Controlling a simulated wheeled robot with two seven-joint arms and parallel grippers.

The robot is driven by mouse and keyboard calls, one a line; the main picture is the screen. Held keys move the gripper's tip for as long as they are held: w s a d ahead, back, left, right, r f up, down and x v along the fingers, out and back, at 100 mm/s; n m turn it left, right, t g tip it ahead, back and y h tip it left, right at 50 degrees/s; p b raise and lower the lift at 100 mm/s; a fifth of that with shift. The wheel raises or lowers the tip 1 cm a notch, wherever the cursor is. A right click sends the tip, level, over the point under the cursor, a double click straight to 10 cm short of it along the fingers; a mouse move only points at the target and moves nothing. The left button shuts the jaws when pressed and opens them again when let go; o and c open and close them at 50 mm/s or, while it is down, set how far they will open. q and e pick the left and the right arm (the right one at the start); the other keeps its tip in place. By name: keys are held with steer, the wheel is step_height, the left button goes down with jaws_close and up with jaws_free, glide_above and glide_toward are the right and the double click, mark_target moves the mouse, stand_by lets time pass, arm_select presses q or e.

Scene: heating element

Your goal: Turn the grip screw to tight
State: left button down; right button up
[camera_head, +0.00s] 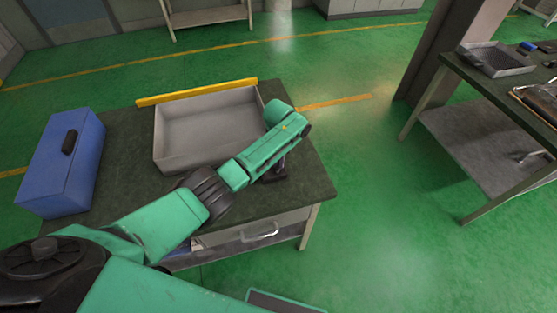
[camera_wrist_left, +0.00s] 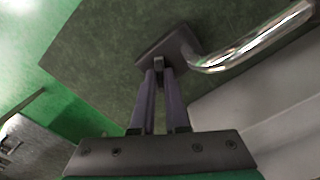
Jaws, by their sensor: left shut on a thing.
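In the left wrist view, the two dark fingers of my left gripper (camera_wrist_left: 158,76) reach up to a dark block (camera_wrist_left: 170,50) on the dark worktop. The fingertips are close together on a small dark piece at the block's near edge, which seems to be the grip screw (camera_wrist_left: 159,62); it is mostly hidden between them. I cannot tell how far the screw is turned. A shiny curved metal tube (camera_wrist_left: 245,48) leaves the block to the right. In the head view my green left arm crosses the workbench and covers most of this; a dark piece (camera_head: 275,174) shows below the wrist.
On the workbench (camera_head: 305,185) stand a grey open tray (camera_head: 161,150) with a yellow bar (camera_head: 197,92) along its far edge, and a blue box (camera_head: 62,165) at the left. Another table (camera_head: 470,78) with a small tray is at the right. Green floor between is free.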

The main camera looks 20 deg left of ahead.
arm_select(q)
steer(key=m, duration=0.5)
steer(key=shift+m+p, duration=0.3)
steer(key=shift+p, duration=0.05)
steer(key=m, duration=0.5)
steer(key=shift+m, duration=0.3)
steer(key=c, duration=0.9)
jaws_free()
